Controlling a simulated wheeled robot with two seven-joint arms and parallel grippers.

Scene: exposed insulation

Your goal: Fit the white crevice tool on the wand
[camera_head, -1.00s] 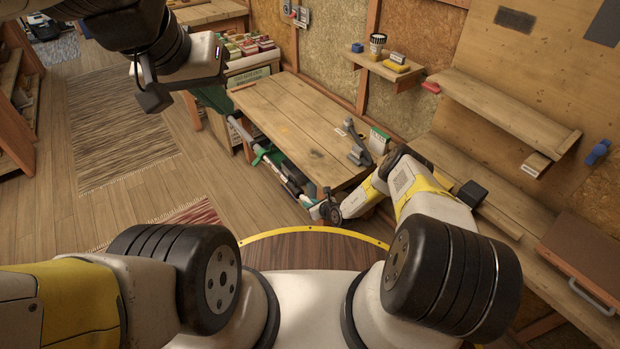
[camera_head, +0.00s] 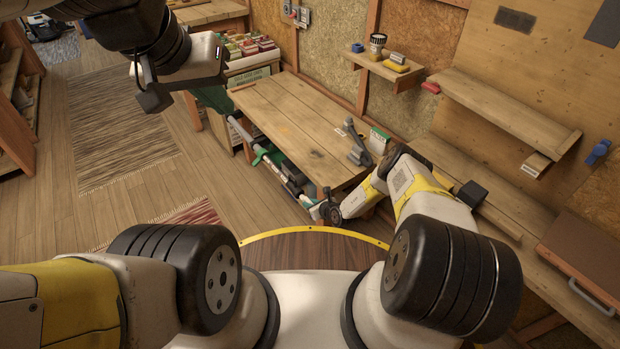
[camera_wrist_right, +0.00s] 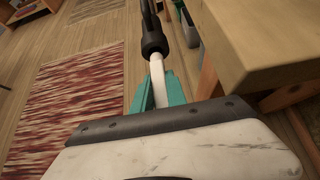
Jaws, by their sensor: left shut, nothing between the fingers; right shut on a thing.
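In the right wrist view, the white crevice tool (camera_wrist_right: 158,82) stands between the teal fingers of my right gripper (camera_wrist_right: 160,92), which is shut on it. Its far end meets the black end of the wand (camera_wrist_right: 153,38); I cannot tell how deep they overlap. In the head view, the grey wand (camera_head: 244,130) slants down along the bench's front side toward my right gripper (camera_head: 317,210), near the bench's near corner. The tool is too small to make out there. My left gripper (camera_head: 180,78) is shut and empty, high at the upper left; its fingertips are hard to make out.
The wooden bench (camera_head: 290,120) has a grey bracket-like item (camera_head: 357,150) and a green-and-white box (camera_head: 379,140) at its right end. Wall shelves (camera_head: 505,110) and a long worktop (camera_head: 490,190) lie right. Floor with a striped rug (camera_head: 120,130) is clear at left.

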